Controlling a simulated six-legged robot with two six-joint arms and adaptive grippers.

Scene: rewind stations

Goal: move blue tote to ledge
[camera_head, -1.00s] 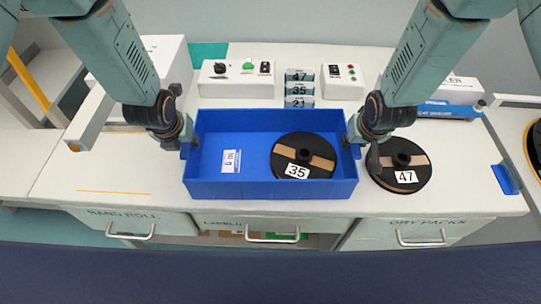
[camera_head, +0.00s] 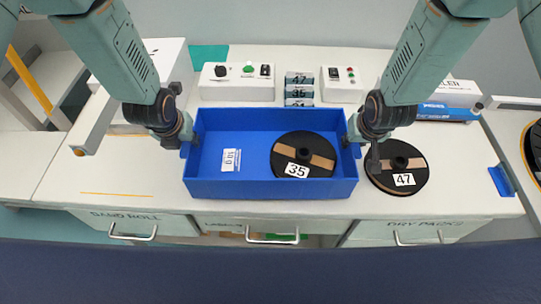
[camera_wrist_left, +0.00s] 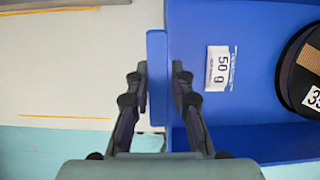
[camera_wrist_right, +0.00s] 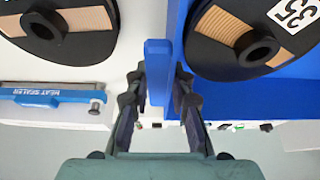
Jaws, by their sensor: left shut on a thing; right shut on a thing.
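The blue tote (camera_head: 270,190) is in the middle of the head view, over the white worktop. A black reel labelled 35 (camera_head: 303,155) and a small white label card (camera_head: 231,160) are inside it. My left gripper (camera_head: 187,142) is shut on the tote's left handle tab, which also shows between its fingers in the left wrist view (camera_wrist_left: 157,80). My right gripper (camera_head: 351,140) is shut on the right handle tab, seen in the right wrist view (camera_wrist_right: 157,75). I cannot tell whether the tote's underside touches the worktop. No ledge is clearly identifiable.
A black reel labelled 47 (camera_head: 398,167) lies just right of the tote. Two white control boxes (camera_head: 237,82) and a stack of number tags (camera_head: 299,88) stand behind it. A blue heat sealer (camera_head: 447,112) is at the back right. The worktop's front left is clear.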

